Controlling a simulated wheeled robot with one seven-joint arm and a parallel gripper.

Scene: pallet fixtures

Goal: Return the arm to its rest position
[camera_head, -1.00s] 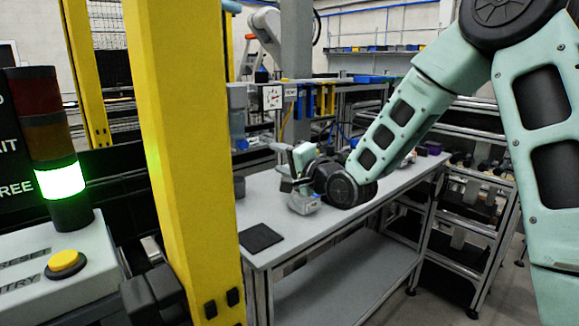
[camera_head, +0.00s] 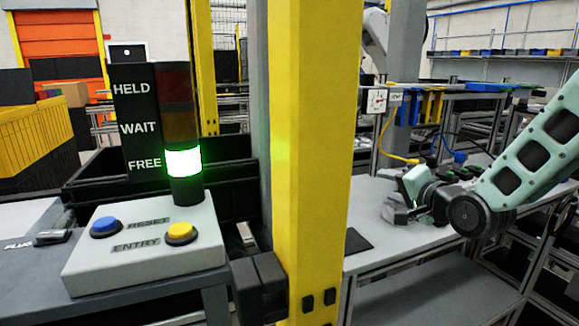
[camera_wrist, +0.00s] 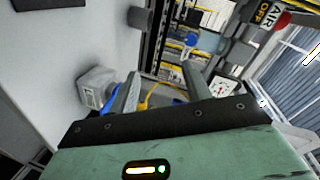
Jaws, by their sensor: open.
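My green arm (camera_head: 535,150) reaches in from the right in the head view, bent low over the grey worktable (camera_head: 375,205). My gripper (camera_head: 398,196) is at its left end, above the table top. In the wrist view my gripper (camera_wrist: 160,88) shows two grey fingers standing apart with nothing between them. A small grey block-like item (camera_wrist: 97,86) stands on the table beside the left finger, apart from it as far as I can tell. In the head view the gripper partly hides that area.
A yellow post (camera_head: 315,150) stands close in front, left of the table. A signal tower (camera_head: 183,160) has its green FREE light lit. A button box (camera_head: 145,245) with blue and yellow buttons is at lower left. A dark mat (camera_head: 356,241) lies on the table.

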